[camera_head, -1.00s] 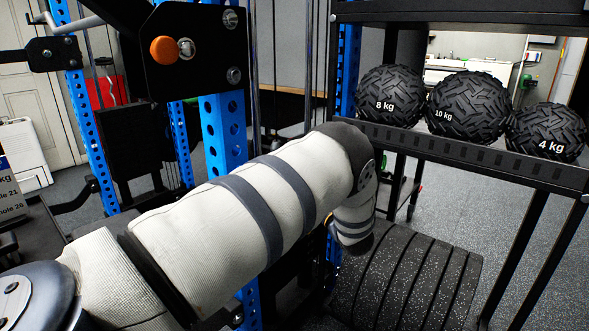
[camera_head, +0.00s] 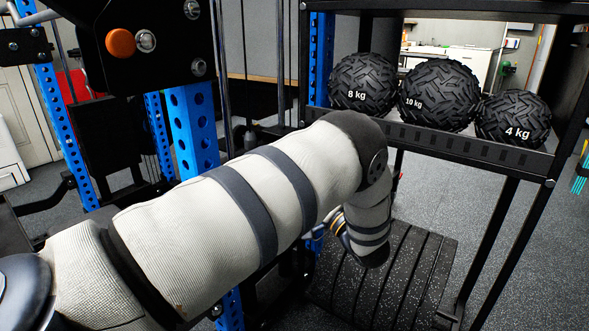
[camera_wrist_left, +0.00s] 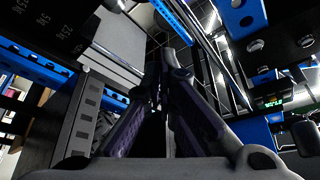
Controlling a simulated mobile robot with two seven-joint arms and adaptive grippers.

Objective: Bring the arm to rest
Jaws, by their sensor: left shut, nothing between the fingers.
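My left arm (camera_head: 225,205), in a pale padded sleeve with dark bands, enters the head view from the lower left and reaches across the middle. It bends at a dark elbow joint (camera_head: 373,165), and the forearm (camera_head: 367,220) hangs down from there. The hand is hidden in the head view. In the left wrist view my left gripper (camera_wrist_left: 162,72) has its dark fingers drawn together, with nothing held between them. My right gripper is in neither view.
A black rack (camera_head: 445,150) holds 8 kg (camera_head: 362,80), 10 kg (camera_head: 438,92) and 4 kg (camera_head: 513,115) balls beside the elbow. A blue perforated post (camera_head: 192,125) stands behind the arm. Floor shows at right.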

